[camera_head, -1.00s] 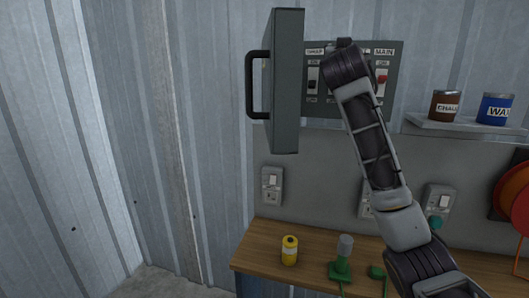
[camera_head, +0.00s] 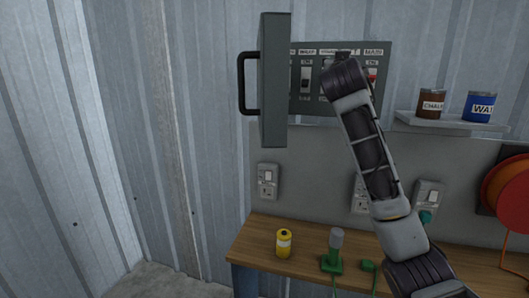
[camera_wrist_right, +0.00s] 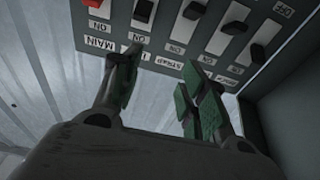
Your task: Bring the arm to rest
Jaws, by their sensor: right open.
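My right arm (camera_head: 368,150) reaches up from the lower right to the open switch panel (camera_head: 318,100) on the wall. The panel's grey door (camera_head: 274,85) stands open at its left, with a black handle (camera_head: 244,84). In the right wrist view my right gripper (camera_wrist_right: 160,85) is open and empty, its green-padded fingers close to the row of switches. A red main switch (camera_wrist_right: 92,4) and several black switches, such as one black switch (camera_wrist_right: 143,12), show there. In the head view my wrist hides part of the panel. My left gripper is not in view.
A wooden bench (camera_head: 300,252) below holds a yellow can (camera_head: 284,243) and a green-based tool (camera_head: 333,255). A shelf (camera_head: 450,123) at right carries a brown can (camera_head: 431,103) and a blue can (camera_head: 479,106). An orange reel (camera_head: 512,195) hangs at far right.

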